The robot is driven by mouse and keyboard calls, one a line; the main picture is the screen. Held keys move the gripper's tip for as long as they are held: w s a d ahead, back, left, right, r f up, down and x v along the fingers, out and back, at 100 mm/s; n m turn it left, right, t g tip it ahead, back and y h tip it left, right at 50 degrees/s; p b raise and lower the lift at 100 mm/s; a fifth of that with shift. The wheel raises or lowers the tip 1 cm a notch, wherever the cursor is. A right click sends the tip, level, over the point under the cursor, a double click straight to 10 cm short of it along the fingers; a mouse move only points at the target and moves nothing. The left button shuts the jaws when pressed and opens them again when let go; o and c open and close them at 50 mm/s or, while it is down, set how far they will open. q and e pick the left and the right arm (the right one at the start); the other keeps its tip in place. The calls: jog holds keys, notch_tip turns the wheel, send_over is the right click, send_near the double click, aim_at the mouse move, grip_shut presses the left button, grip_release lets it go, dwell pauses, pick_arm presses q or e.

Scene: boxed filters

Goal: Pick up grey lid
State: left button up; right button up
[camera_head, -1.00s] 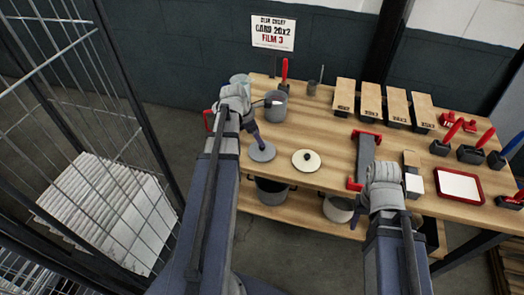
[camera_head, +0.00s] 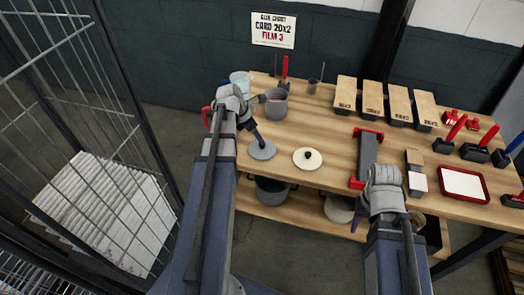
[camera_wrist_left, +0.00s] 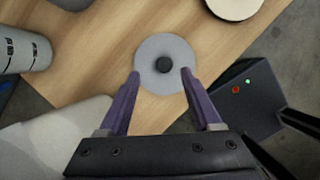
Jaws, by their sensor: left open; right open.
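The grey lid (camera_head: 263,150) is a flat round disc lying on the wooden table (camera_head: 313,128) near its front left edge. In the left wrist view the grey lid (camera_wrist_left: 157,83) shows a dark round knob (camera_wrist_left: 163,65) at its middle. My left gripper (camera_head: 260,143) is above the lid, pointing down. In the left wrist view its two purple fingers (camera_wrist_left: 161,74) are open, one on each side of the knob. Contact with the lid cannot be told. My right gripper (camera_head: 384,172) is over the table's front edge, away from the lid; its fingertips are mostly hidden by the wrist.
A cream lid (camera_head: 307,159) with a dark knob lies to the right of the grey lid. A grey pot (camera_head: 275,106) stands behind it. A dark bar with red ends (camera_head: 366,158) lies near my right gripper. Pots stand on the lower shelf (camera_head: 300,204).

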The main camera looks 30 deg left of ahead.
aim_at(262, 147)
pick_arm(q)
jog(key=b+x, duration=0.2)
jog(key=x, duration=0.1)
jog(key=b+x, duration=0.1)
jog(key=shift+s+d+f+b, duration=0.25)
jog(key=shift+s+b, duration=0.05)
jog(key=shift+b, duration=0.05)
jog(key=shift+w+d+f+b, duration=0.1)
jog(key=shift+w+f+b, duration=0.1)
jog(key=shift+f+b, duration=0.1)
jog(key=shift+r, duration=0.1)
grip_shut()
